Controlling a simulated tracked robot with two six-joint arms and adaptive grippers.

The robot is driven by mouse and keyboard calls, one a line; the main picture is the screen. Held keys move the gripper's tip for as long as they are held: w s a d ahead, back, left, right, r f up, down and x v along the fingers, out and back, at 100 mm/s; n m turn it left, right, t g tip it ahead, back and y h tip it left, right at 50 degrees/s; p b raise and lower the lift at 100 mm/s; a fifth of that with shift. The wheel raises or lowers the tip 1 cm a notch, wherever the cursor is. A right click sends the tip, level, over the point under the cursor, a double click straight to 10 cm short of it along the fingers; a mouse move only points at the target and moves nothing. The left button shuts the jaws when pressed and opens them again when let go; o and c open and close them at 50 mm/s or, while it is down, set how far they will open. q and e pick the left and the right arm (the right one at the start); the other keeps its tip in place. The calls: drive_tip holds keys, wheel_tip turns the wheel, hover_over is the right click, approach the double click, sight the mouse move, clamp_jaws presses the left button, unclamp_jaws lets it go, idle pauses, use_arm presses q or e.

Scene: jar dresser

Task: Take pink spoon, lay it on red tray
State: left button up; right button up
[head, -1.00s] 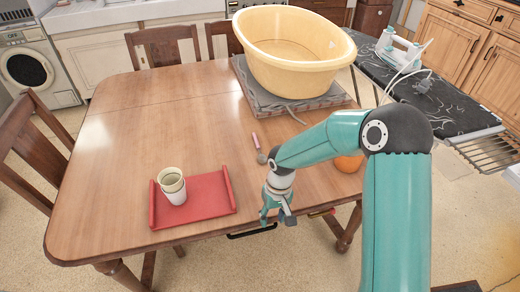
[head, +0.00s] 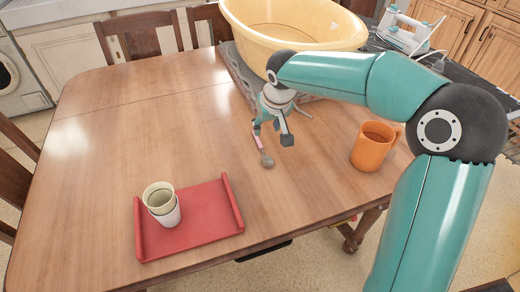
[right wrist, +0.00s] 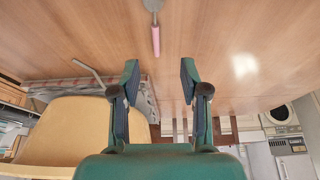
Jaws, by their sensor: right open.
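The pink spoon (head: 267,160) lies on the wooden table, its grey bowl toward the front and its pink handle partly hidden by my right gripper (head: 272,133). In the right wrist view the spoon's pink handle (right wrist: 156,40) lies beyond the tips of my right gripper (right wrist: 160,78), whose fingers are apart with nothing between them. The red tray (head: 208,222) lies at the table's front, left of the spoon, with raised left and right sides. My left gripper is not in view.
Two stacked cups (head: 162,204) stand on the left part of the tray. An orange mug (head: 372,148) stands right of the spoon. A large yellow basin (head: 290,28) sits on the table behind my right gripper. The table's middle left is clear.

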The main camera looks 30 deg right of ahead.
hover_over(263, 149)
drive_tip(key=s+a, duration=0.1)
drive_tip(key=s, duration=0.2)
wheel_tip(263, 149, down, 9)
drive_tip(key=shift+w, duration=0.1)
drive_tip(key=shift+x, duration=2.8)
drive_tip(key=shift+c, duration=0.2)
drive_tip(key=shift+r, duration=0.1)
clamp_jaws()
